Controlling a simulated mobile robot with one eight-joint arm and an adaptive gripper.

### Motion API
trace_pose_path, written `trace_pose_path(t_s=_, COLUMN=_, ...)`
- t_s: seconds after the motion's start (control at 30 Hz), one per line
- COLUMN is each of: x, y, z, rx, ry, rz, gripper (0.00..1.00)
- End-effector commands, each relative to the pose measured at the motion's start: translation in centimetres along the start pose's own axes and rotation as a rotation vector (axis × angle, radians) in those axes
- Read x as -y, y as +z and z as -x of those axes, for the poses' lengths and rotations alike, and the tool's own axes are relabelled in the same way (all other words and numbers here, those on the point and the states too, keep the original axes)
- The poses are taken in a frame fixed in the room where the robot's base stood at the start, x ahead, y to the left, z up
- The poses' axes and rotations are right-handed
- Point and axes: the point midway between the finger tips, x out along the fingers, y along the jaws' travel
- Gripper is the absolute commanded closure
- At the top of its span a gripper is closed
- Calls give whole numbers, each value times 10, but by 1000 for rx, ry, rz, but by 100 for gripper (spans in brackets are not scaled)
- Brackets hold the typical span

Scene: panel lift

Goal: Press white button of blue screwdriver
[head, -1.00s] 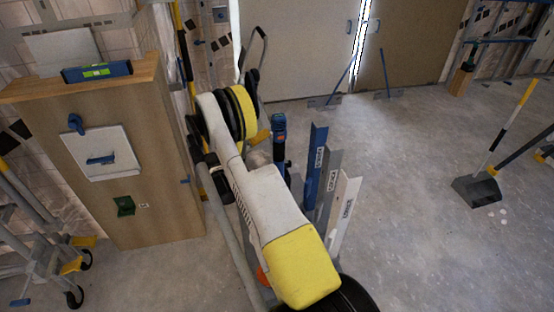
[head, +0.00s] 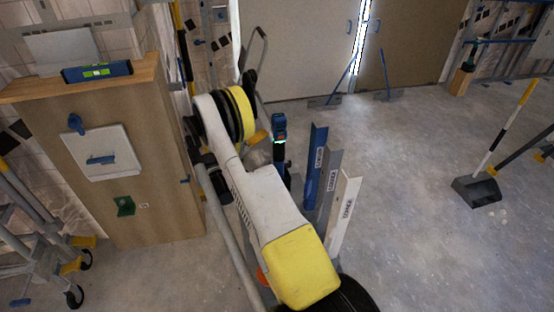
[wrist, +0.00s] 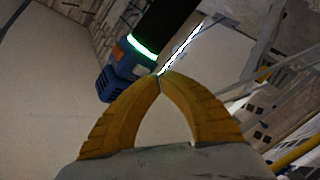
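The blue screwdriver (head: 279,124) stands upright in the middle of the head view, blue at the top and black below. A ring between its blue and black parts glows green. In the wrist view the screwdriver (wrist: 122,76) appears tilted, with its lit ring (wrist: 142,47) just above and left of my fingertips. My gripper (wrist: 158,76) has yellow fingers that meet at the tips, with nothing between them. In the head view my gripper (head: 263,135) is just left of the screwdriver. I cannot tell whether the tips touch it. No white button can be made out.
Blue, grey and white angle profiles (head: 316,165) stand just right of the screwdriver. A wooden cabinet (head: 160,190) with a blue level (head: 97,72) on top stands at left. A dustpan (head: 477,190) stands at right. The floor between is mostly clear.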

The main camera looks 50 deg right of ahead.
Motion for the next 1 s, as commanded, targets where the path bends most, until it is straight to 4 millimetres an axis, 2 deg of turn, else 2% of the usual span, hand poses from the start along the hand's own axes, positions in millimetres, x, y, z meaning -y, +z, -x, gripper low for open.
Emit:
trace_pose_path(t_s=0.37, x=2, y=-2, z=4, rx=0, ry=0, rz=0, gripper=100)
trace_pose_path(t_s=0.8, x=22, y=-22, z=40, rx=-1, ry=0, rz=0, gripper=100)
trace_pose_path(t_s=1.0, x=26, y=-26, z=49, rx=0, ry=0, rz=0, gripper=100)
